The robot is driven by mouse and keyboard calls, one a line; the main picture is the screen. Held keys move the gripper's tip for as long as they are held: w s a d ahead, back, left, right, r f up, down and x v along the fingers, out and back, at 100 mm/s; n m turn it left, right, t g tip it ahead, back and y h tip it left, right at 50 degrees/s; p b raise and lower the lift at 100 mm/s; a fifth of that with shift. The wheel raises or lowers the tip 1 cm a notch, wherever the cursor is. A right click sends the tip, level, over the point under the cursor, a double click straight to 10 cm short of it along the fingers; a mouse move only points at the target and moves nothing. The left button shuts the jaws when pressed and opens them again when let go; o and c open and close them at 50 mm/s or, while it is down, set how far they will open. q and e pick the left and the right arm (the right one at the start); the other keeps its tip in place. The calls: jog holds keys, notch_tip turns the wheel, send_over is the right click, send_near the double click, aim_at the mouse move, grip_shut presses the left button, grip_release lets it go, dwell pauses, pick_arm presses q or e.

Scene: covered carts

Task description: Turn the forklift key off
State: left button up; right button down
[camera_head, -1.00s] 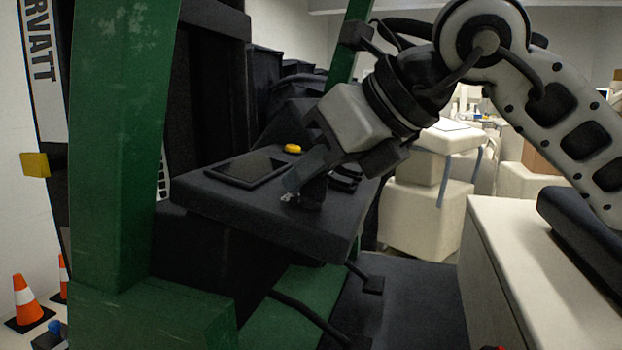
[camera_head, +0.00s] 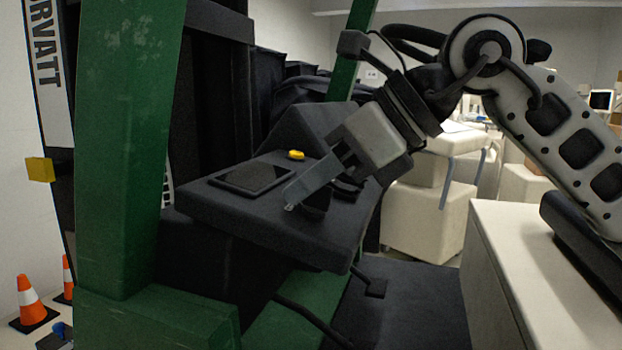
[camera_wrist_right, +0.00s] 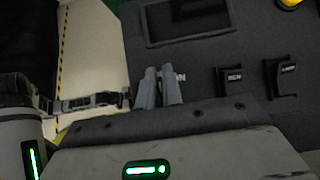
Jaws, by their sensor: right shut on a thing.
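The forklift's dark console (camera_head: 290,238) has a flat black screen (camera_head: 250,178) and a yellow button (camera_head: 296,155). My right gripper (camera_head: 292,206) reaches down from the right to the console's near edge. In the right wrist view, its two fingers (camera_wrist_right: 159,88) are close together beside a partly covered white label ending in "N". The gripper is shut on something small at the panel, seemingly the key. The fingers hide it, so its turn position cannot be told. My left gripper is in neither view.
Two black switches, a left one (camera_wrist_right: 231,81) and a right one (camera_wrist_right: 281,78), stand right of the fingers in the wrist view. A green post (camera_head: 125,150) rises left of the console. A pale cabinet (camera_head: 540,265) stands at right; orange cones (camera_head: 30,303) stand lower left.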

jog(key=c, duration=1.6)
grip_release()
jog(key=shift+o, duration=0.2)
jog(key=v, duration=1.6)
